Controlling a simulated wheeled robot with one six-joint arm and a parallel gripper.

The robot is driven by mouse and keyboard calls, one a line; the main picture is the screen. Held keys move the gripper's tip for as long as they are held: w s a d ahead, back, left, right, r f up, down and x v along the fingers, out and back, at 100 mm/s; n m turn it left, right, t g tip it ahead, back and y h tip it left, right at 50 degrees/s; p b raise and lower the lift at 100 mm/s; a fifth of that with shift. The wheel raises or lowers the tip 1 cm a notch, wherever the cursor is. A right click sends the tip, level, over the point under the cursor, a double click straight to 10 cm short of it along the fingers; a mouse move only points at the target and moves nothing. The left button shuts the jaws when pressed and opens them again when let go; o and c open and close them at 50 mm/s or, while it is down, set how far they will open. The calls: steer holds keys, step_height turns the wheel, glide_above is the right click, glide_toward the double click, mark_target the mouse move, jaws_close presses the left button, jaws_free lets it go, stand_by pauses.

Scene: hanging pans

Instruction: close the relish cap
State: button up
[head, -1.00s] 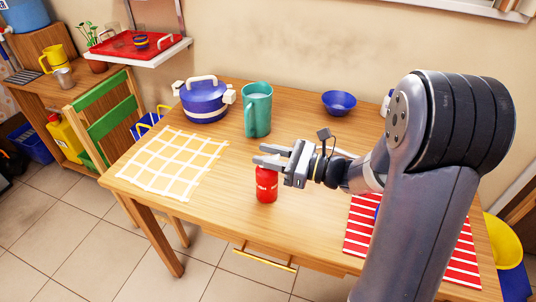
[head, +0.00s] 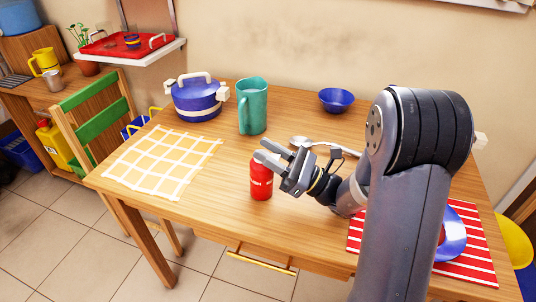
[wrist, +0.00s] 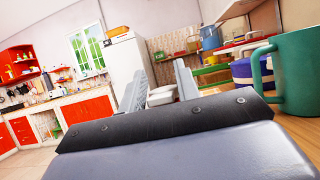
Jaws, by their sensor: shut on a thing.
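The red relish bottle (head: 261,182) stands upright near the front edge of the wooden table, with pale lettering on its side. My gripper (head: 265,151) reaches in from the right at the bottle's top, its grey fingers tilted. It is shut on the relish cap, which the fingers mostly hide, so I cannot tell how the cap sits. In the wrist view both fingers of my gripper (wrist: 158,88) show apart, pointing away over the table. The bottle is not visible there.
A teal pitcher (head: 253,106) and a blue lidded pot (head: 196,99) stand behind. A blue bowl (head: 337,100) and a spoon (head: 320,144) are at the back right. A checked mat (head: 163,160) lies left, a striped mat (head: 470,265) with a blue plate (head: 452,238) right.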

steer(key=shift+f, duration=0.1)
steer(key=o, duration=1)
steer(key=shift+c, duration=0.2)
step_height(320, 180, up, 10)
steer(key=p, duration=0.3)
